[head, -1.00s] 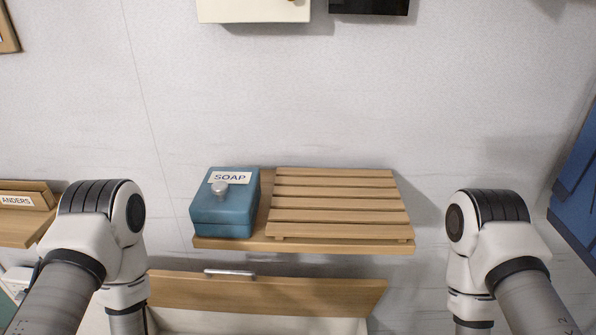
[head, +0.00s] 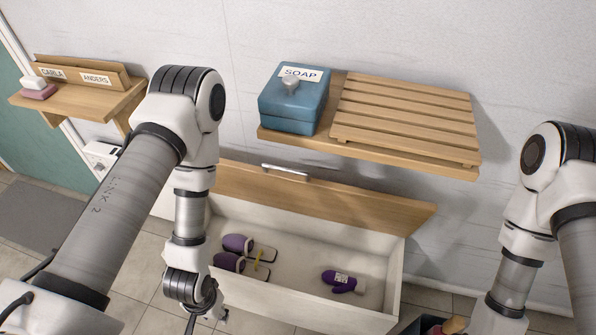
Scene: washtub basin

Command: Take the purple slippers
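A pair of purple slippers lies at the left end of the inside of the open white chest (head: 305,232): one slipper (head: 236,243) sits behind the other slipper (head: 226,262). A separate purple item with a white label (head: 342,281), perhaps a mitten, lies at the right end of the chest. My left gripper (head: 214,311) is low in the view, near the chest's front left side; its fingers are too hidden to read. My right gripper is below the picture's edge.
The chest's wooden lid (head: 330,198) stands raised under a wall shelf (head: 380,148) with a blue soap box (head: 293,98) and slatted rack (head: 405,118). A smaller shelf (head: 85,108) hangs left.

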